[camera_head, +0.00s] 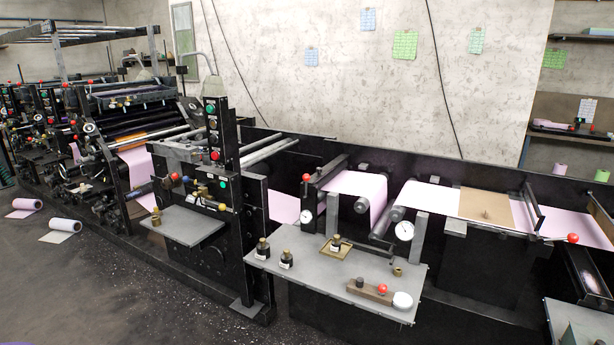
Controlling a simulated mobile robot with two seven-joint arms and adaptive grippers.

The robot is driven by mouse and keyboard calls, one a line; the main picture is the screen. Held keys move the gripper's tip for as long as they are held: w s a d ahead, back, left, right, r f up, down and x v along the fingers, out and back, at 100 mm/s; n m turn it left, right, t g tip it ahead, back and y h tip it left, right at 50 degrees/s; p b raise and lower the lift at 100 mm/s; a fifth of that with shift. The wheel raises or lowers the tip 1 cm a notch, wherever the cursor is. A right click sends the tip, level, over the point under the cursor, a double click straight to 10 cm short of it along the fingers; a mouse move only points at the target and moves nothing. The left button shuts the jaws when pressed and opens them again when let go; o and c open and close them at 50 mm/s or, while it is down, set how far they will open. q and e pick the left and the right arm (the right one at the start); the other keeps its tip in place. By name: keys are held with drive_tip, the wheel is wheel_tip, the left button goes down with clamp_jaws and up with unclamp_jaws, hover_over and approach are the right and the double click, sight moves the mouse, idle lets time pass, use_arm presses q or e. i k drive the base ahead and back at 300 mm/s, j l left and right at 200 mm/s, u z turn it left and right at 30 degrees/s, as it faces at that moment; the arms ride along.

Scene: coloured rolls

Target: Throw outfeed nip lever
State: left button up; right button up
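Two levers with red ball knobs show on the press. One red knob (306,178) is by the upright frame above a white dial, left of the hanging pink web. The other red knob (573,238) is at the right end, beside the roller bar and the pink sheet. I cannot tell which one is the outfeed nip lever, nor clearly how their shafts are set. A third red ball (382,289) is on a wooden block on the grey shelf. Neither of my grippers is in view.
The grey shelf (300,262) juts out in front, holding dark bottles, a small tray and a white round object. A smaller grey shelf (186,227) is further left. Paper rolls (65,225) lie on the floor at left. The front-left floor is clear.

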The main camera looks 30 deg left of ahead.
sight(306, 178)
drive_tip(key=i+l+u, duration=0.15)
drive_tip(key=i, duration=0.2)
drive_tip(key=i+l+u, duration=0.15)
drive_tip(key=i, duration=0.25)
drive_tip(key=i+l+u, duration=0.2)
drive_tip(key=i, duration=0.15)
